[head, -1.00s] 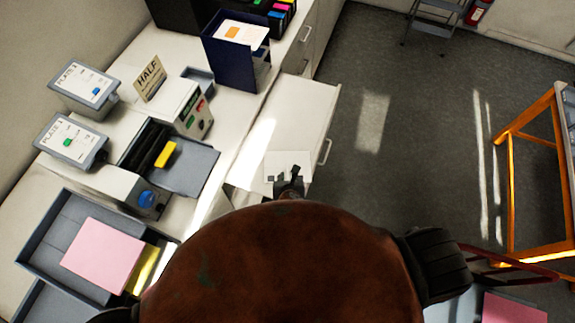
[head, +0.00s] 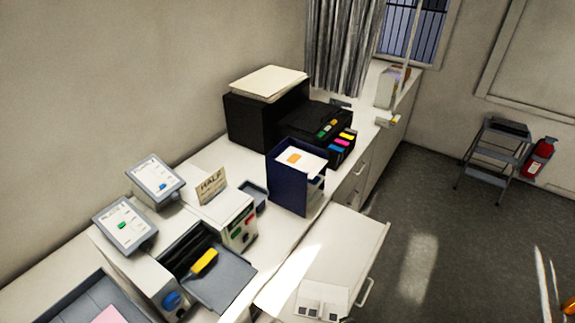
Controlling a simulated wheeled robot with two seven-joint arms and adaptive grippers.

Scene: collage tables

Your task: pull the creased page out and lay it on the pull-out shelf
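The pull-out shelf (head: 345,243) extends from the counter at lower centre, with a handle on its right side. A small white sheet with several dark grey squares (head: 322,300) lies on its near part, cut close to the bottom edge of the picture. I cannot make out a crease on it, so I cannot tell if it is the creased page. A machine with an open grey tray (head: 226,281) and a yellow piece (head: 204,263) stands to the left; no page shows sticking out of it.
Two tablet screens (head: 125,223) and a HALF sign (head: 211,186) stand by the machine. A blue paper holder (head: 288,188) and a black printer (head: 318,130) are behind the shelf. A grey tray with pink paper (head: 108,315) is at lower left. The floor right of the shelf is clear.

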